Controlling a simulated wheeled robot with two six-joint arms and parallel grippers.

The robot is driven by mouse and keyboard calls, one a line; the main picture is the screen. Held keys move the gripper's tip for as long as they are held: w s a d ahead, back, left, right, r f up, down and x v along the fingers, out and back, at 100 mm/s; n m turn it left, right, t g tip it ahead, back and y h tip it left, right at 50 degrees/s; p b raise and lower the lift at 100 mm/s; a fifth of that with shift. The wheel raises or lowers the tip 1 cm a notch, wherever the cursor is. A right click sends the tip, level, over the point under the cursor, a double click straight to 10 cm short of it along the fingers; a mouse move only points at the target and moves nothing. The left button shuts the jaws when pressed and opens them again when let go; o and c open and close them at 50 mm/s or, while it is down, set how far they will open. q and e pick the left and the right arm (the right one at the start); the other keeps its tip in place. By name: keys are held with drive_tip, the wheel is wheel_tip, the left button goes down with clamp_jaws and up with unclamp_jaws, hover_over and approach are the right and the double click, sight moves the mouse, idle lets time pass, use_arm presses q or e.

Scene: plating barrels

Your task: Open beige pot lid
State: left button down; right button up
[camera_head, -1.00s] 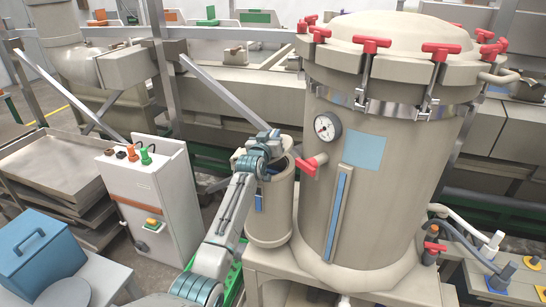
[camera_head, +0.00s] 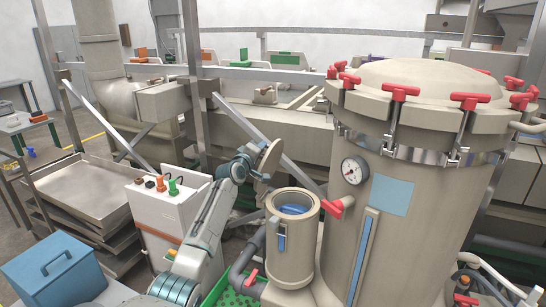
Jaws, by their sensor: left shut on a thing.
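The beige pot (camera_head: 290,255) is a small upright cylinder beside the large tank. Its top is open and something blue shows inside it. A round beige lid (camera_head: 271,157) is held off the pot, up and to its left, tilted nearly on edge. My left gripper (camera_head: 254,166) is shut on the lid; the fingertips are partly hidden and small in the view. My right gripper is not in view.
The large beige tank (camera_head: 418,230) with red clamp handles and a gauge stands right of the pot. A white control box (camera_head: 170,210) stands behind my left arm. Stacked metal trays (camera_head: 85,195) and a blue box (camera_head: 55,270) are at the left.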

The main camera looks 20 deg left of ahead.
use_arm(q)
drive_tip(key=a+f+n+b, duration=0.3)
drive_tip(key=a+n+b, duration=0.2)
drive_tip(key=a, duration=0.4)
drive_tip(key=shift+w+a+f+n, duration=0.15)
drive_tip(key=shift+f+n, duration=0.05)
drive_tip(key=shift+n, duration=0.5)
drive_tip(key=c, duration=1.6)
unclamp_jaws()
drive_tip(key=shift+o, duration=1)
drive_tip(key=shift+r, duration=0.1)
